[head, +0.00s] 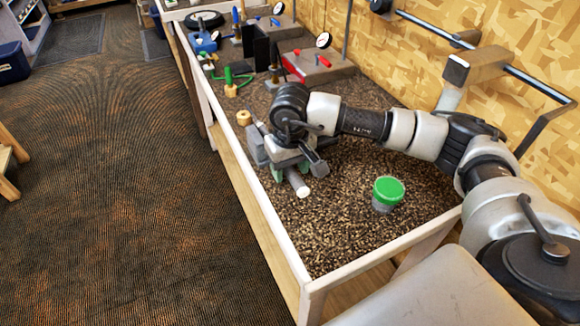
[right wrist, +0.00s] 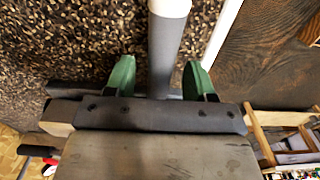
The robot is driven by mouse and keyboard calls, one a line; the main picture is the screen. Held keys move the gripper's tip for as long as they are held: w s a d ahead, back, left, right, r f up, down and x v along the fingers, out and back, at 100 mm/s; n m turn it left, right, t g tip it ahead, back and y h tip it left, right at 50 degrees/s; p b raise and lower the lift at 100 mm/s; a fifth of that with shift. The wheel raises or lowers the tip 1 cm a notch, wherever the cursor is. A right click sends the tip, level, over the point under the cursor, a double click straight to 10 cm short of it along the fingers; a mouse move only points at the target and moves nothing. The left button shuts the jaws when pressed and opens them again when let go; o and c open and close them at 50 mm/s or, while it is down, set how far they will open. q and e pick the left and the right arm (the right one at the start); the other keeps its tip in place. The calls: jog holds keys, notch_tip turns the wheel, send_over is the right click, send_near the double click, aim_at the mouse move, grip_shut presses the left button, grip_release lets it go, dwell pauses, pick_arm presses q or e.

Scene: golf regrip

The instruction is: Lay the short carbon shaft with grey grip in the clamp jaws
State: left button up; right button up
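My right gripper (head: 291,172) reaches in from the right and is low over the bench, near its left rail. In the right wrist view its two green fingers (right wrist: 160,78) stand apart. A grey shaft with a white end (right wrist: 168,50) runs between them, with a visible gap at the left finger. Its pale end (head: 299,184) also sticks out below the gripper in the head view. The shaft's other end is hidden, and I cannot tell a grey grip from the shaft. I cannot make out the clamp jaws under the gripper. My left gripper is not in view.
A green-lidded jar (head: 387,194) stands on the speckled bench top, right of the gripper. Dial gauges (head: 323,41) and tools stand at the far end. A white rail (head: 283,246) edges the bench. A bar rack (head: 477,64) juts from the wall.

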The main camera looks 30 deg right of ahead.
notch_tip(320, 180, up, 10)
jog(key=shift+s+f+b, duration=0.1)
jog(key=shift+b, duration=0.7)
jog(key=shift+r, duration=0.55)
